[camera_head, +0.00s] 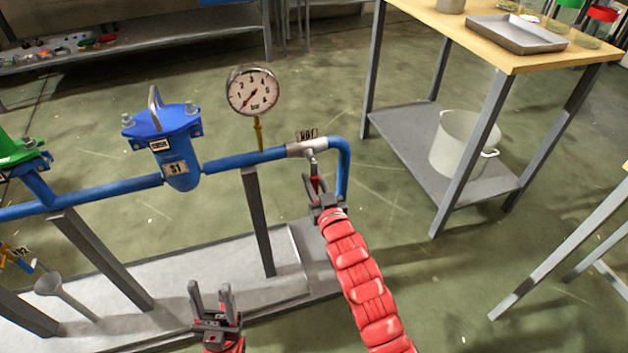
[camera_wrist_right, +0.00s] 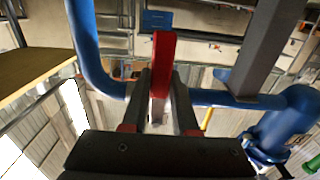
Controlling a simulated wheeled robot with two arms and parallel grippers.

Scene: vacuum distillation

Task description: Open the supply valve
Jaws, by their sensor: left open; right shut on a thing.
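The valve (camera_head: 308,147) is a light metal body with a small dark label, set in the blue pipe just before its right-hand bend. A red lever handle hangs below the valve; in the right wrist view the red handle (camera_wrist_right: 162,50) stands between the two fingers. My right gripper (camera_head: 317,190) is shut on this handle, and it also shows in the right wrist view (camera_wrist_right: 159,88). Its fingers partly hide the handle in the head view. My left gripper (camera_head: 211,288) is open and empty, low in front of the pipe and apart from it.
A pressure gauge (camera_head: 253,91) stands above the blue pipe (camera_head: 245,160), left of the valve. A blue strainer (camera_head: 176,150) sits further left. A grey post (camera_head: 258,222) supports the pipe. A wooden-topped table (camera_head: 480,38) with a pot (camera_head: 462,140) on its shelf stands right.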

